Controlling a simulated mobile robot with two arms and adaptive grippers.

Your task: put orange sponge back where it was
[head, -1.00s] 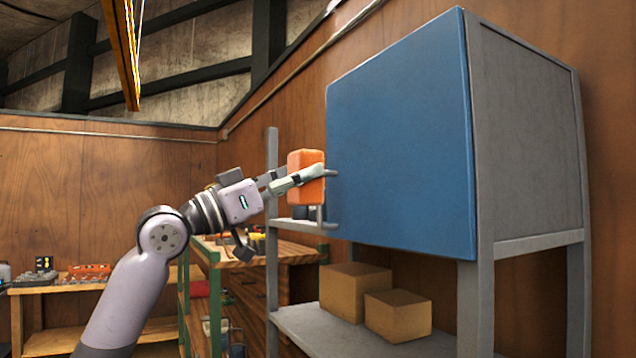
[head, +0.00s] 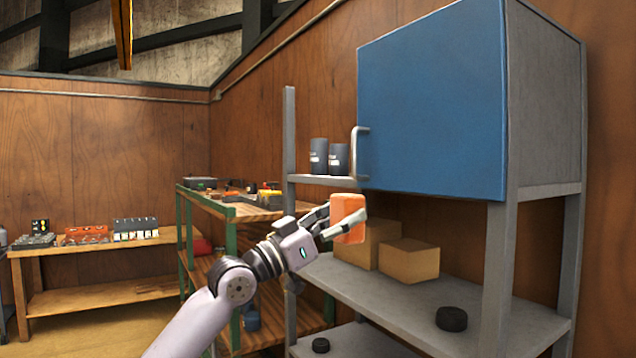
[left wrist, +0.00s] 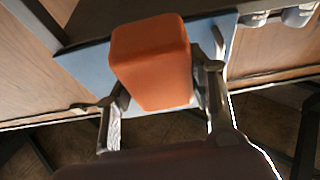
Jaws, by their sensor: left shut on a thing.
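The orange sponge (head: 347,218) is a block held in my left gripper (head: 338,222), with a finger on either side of it. It also shows large between the fingers in the left wrist view (left wrist: 152,62). In the head view the gripper and sponge are below the blue cabinet door (head: 432,105), in front of the grey shelf (head: 480,315) that bears two cardboard boxes. The sponge overlaps the left box in the picture; I cannot tell the gap between them. The blue door is shut. My right gripper is not in view.
Cardboard boxes (head: 409,260) and a black round object (head: 451,318) stand on the middle shelf. Dark canisters (head: 319,156) stand on the shelf left of the cabinet, beside its handle (head: 356,153). A green-framed workbench (head: 230,210) is at left.

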